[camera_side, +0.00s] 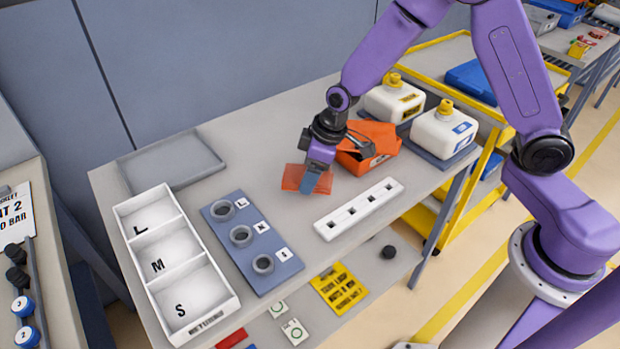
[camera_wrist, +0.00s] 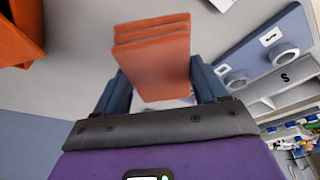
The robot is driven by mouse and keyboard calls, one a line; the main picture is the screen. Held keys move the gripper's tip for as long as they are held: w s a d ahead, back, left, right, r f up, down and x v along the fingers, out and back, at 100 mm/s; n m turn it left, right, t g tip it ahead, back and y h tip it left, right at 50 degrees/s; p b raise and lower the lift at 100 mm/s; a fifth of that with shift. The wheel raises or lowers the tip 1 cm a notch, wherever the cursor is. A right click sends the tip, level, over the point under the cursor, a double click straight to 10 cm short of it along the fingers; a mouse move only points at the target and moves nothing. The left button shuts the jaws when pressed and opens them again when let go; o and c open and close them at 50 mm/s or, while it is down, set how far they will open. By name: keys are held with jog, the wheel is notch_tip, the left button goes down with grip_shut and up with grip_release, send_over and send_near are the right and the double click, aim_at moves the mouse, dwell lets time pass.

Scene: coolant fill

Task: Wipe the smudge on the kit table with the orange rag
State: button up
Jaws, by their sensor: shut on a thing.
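The orange rag (camera_side: 296,178) is at my gripper (camera_side: 318,180) over the middle of the grey kit table (camera_side: 262,150) in the side view. In the wrist view the folded rag (camera_wrist: 155,55) sits between the two blue fingers of my gripper (camera_wrist: 168,88), which are shut on it. The rag is low over or touching the table top; I cannot tell which. No smudge shows clearly in either view; it may be hidden under the rag or gripper.
An orange bin (camera_side: 372,142) stands just right of my gripper. A white slotted strip (camera_side: 358,208) lies in front. A blue board with rings (camera_side: 252,240), a white L/M/S tray (camera_side: 172,262) and a grey tray (camera_side: 170,160) are left. White jugs (camera_side: 442,132) stand right.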

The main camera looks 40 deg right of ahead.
jog(key=shift+r, duration=1.4)
